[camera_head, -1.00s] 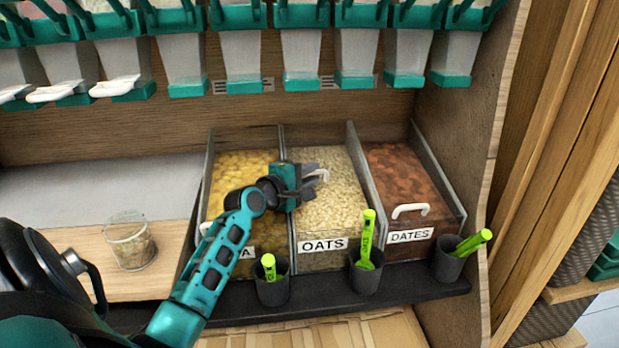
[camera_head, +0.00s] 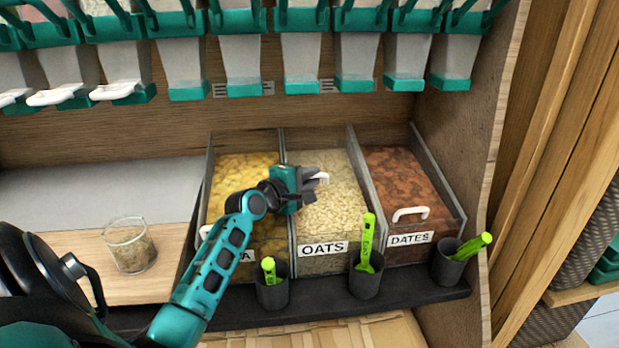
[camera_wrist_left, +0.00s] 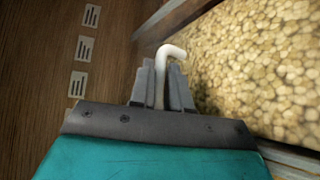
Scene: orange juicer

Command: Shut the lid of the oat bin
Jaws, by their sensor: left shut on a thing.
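The oat bin (camera_head: 322,248) is the middle one of three clear bins, with an OATS label on its front and pale oats inside. My left gripper (camera_head: 314,182) is above the oats, towards the bin's left side. It is shut on the white lid handle (camera_head: 322,177). In the left wrist view, the fingers of my left gripper (camera_wrist_left: 163,82) close around the handle (camera_wrist_left: 172,52), whose bent end sticks out past them. The lid panel is clear and hard to make out, so I cannot tell its exact angle. My right gripper is not in view.
The date bin (camera_head: 410,240) with its white handle stands to the right, and a bin of yellow pieces (camera_head: 245,165) to the left. Dark cups (camera_head: 366,283) with green scoops line the front ledge. A glass jar (camera_head: 130,246) stands at left. Dispensers (camera_head: 302,65) hang above.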

